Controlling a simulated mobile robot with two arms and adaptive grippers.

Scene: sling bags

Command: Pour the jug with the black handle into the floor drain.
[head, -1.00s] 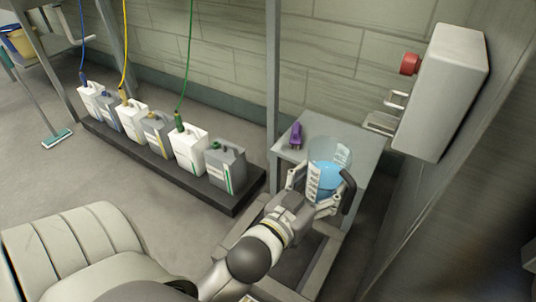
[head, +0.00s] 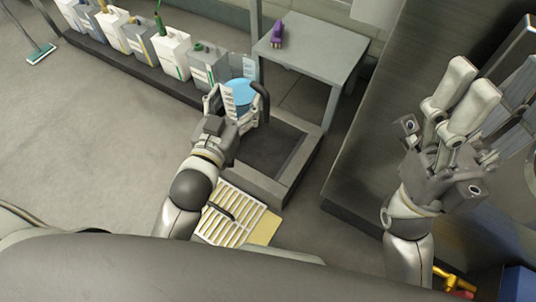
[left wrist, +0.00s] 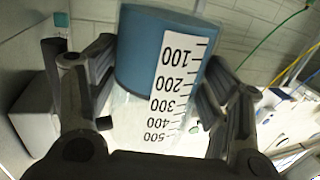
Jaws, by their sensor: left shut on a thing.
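The jug (head: 241,92) is clear, with blue liquid, a white scale strip and a black handle (head: 262,101) on its right. My left gripper (head: 236,103) is shut around its sides and holds it off the table. A low-curbed dark basin (head: 270,155) lies below and right of the jug. A pale slatted grate (head: 228,222) lies in front of it. My right gripper (head: 470,90) points up, apart from these things; its opening is unclear.
The grey table (head: 310,48) at the back bears a purple object (head: 277,33). Several canisters stand on a dark plinth (head: 135,62) behind the jug. A metal panel (head: 375,130) stands right of the basin.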

